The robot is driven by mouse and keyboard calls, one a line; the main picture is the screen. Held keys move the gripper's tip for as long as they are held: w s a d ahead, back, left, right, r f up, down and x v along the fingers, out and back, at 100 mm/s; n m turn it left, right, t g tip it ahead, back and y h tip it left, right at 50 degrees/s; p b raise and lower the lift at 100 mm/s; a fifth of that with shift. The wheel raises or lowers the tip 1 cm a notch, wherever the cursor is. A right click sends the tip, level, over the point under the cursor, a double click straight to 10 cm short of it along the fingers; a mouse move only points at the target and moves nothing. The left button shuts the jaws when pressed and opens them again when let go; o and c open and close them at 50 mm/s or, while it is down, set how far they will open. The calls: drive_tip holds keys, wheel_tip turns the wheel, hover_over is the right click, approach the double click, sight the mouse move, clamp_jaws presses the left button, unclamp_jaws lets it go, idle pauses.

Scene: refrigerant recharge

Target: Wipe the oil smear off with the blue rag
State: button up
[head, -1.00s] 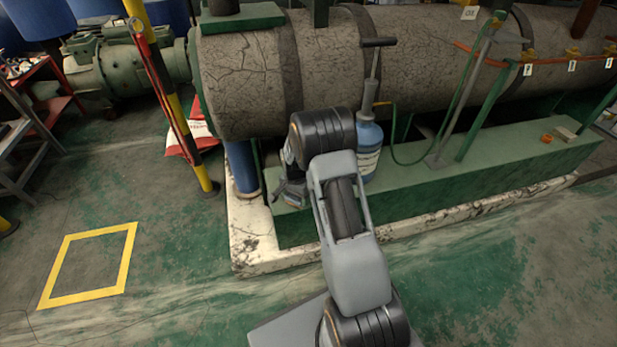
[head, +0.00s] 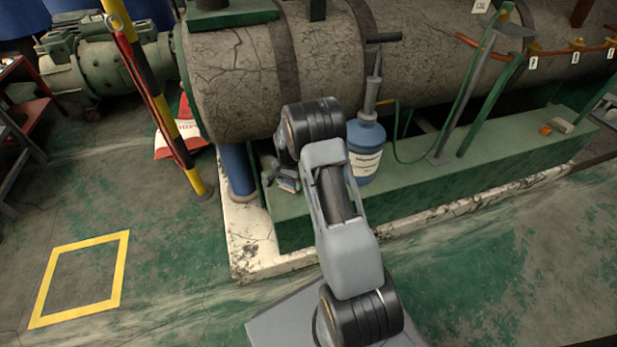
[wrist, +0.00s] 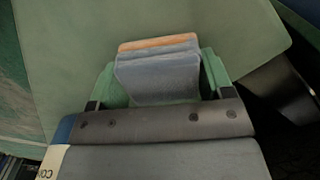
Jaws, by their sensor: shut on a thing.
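The blue rag (wrist: 158,80) is a folded blue-grey cloth with an orange strip along its far edge. It sits between the green fingertips of my gripper (wrist: 160,75), which is shut on it. In the wrist view the rag is over a plain green surface (wrist: 230,25); I cannot tell whether it touches. In the head view my gripper (head: 284,180) is small and partly behind my arm, low over the left end of the green plinth (head: 295,233). I cannot make out the oil smear in either view.
A blue bottle (head: 366,150) with a pump handle stands on the plinth just right of my arm. A large cracked cylinder (head: 230,80) runs above the plinth. A blue post (head: 237,168) and a yellow-black pole (head: 160,110) stand left.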

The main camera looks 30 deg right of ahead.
drive_tip(key=shift+w+d+r, duration=0.1)
drive_tip(key=shift+w, duration=0.3)
drive_tip(key=r+p, duration=0.1)
drive_tip(key=r, duration=0.1)
drive_tip(key=shift+s+d+r+p, duration=0.1)
drive_tip(key=shift+d+r+p, duration=0.1)
drive_tip(key=shift+r+p, duration=0.2)
drive_tip(key=shift+a+r+p, duration=0.25)
drive_tip(key=shift+r+p, duration=0.25)
drive_tip(key=shift+r, duration=0.15)
drive_tip(key=shift+r+p, duration=1.35)
drive_tip(key=shift+r, duration=0.55)
